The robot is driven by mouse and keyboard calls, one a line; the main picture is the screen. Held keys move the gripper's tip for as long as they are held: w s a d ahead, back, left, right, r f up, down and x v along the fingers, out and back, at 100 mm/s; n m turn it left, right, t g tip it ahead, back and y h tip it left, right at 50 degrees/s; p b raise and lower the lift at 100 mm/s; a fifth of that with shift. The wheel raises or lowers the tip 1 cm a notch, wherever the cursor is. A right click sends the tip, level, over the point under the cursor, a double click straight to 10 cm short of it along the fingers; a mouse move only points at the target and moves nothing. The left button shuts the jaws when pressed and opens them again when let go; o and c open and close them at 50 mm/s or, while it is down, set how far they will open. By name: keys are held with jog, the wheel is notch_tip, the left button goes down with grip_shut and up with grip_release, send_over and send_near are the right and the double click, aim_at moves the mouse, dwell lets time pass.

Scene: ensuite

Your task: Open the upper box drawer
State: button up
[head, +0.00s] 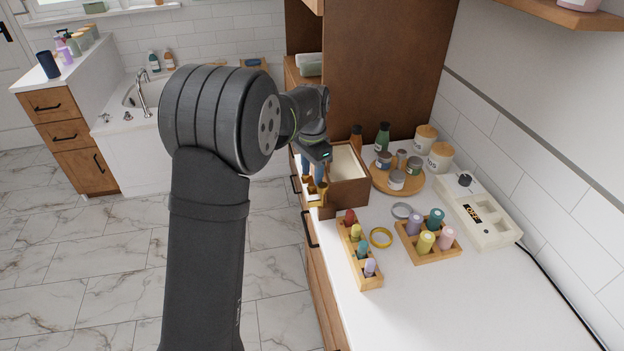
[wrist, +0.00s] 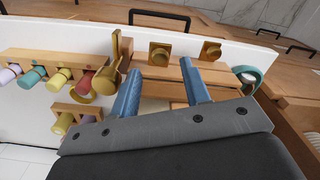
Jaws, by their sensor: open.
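The brown wooden box (head: 349,197) stands on the white counter near its front edge, with a pale open interior at its top. Gold fittings show at its front low left in the head view. In the wrist view, the box (wrist: 178,73) lies beyond my fingers, with two square-headed gold knobs, one left (wrist: 160,52) and one right (wrist: 210,50). My gripper (head: 312,180) is at the box's front side, its blue fingers pointing down near the gold fittings. In the wrist view my gripper (wrist: 160,68) is open, with nothing clearly held. I cannot tell whether a finger touches a knob.
A second bottle rack (head: 430,257) is farther right. The counter's near end is clear.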

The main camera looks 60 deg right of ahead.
aim_at(312, 184)
jog(key=shift+f, duration=1.55)
grip_shut()
jog(key=w+a, duration=0.7)
jog(key=shift+w, duration=0.15)
jog(key=shift+a, duration=0.1)
grip_release()
jog(key=shift+r, duration=0.1)
notch_tip(312, 184, up, 17)
jog(key=shift+r, duration=0.15)
